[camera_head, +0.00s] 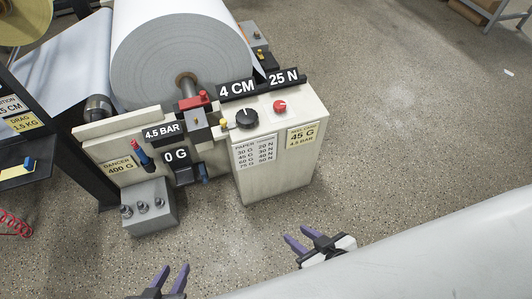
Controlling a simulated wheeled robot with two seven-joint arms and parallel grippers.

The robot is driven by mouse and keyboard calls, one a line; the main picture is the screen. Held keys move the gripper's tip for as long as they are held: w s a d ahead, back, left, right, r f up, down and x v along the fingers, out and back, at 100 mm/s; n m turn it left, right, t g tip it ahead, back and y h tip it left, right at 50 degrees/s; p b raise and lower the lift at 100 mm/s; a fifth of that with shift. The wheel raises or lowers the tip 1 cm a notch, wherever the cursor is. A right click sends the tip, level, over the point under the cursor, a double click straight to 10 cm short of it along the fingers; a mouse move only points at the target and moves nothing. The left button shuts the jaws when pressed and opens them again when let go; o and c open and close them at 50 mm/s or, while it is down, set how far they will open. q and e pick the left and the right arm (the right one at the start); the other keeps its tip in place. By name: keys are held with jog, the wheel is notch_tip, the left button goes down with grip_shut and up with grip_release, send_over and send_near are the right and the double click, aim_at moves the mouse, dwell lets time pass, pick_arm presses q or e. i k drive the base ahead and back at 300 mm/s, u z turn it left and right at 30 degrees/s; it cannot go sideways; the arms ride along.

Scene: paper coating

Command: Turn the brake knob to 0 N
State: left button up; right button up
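A cream control box (310,155) stands by the paper roll. On its top are a black round knob (247,119) with a white pointer mark and a smaller red knob or button (280,106). A black display (284,77) behind them reads 25 N. Beside it another display (237,89) reads 4 CM. No label naming the brake knob is legible. My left gripper (175,268) is at the bottom of the view, open and empty. My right gripper (295,235) is below and right of the box, open and empty. Neither touches the box.
A large white paper roll (185,55) sits behind the box. Left of it are a 4.5 BAR display (164,131), a 0 G display (177,155), a blue-red lever (139,152) and a grey block with weights (150,205). The floor (410,130) at right is open.

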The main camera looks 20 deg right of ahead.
aim_at(279, 106)
jog(key=k, duration=0.65)
jog(key=z, duration=0.55)
jog(key=i, duration=1.85)
jog(key=u, duration=0.55)
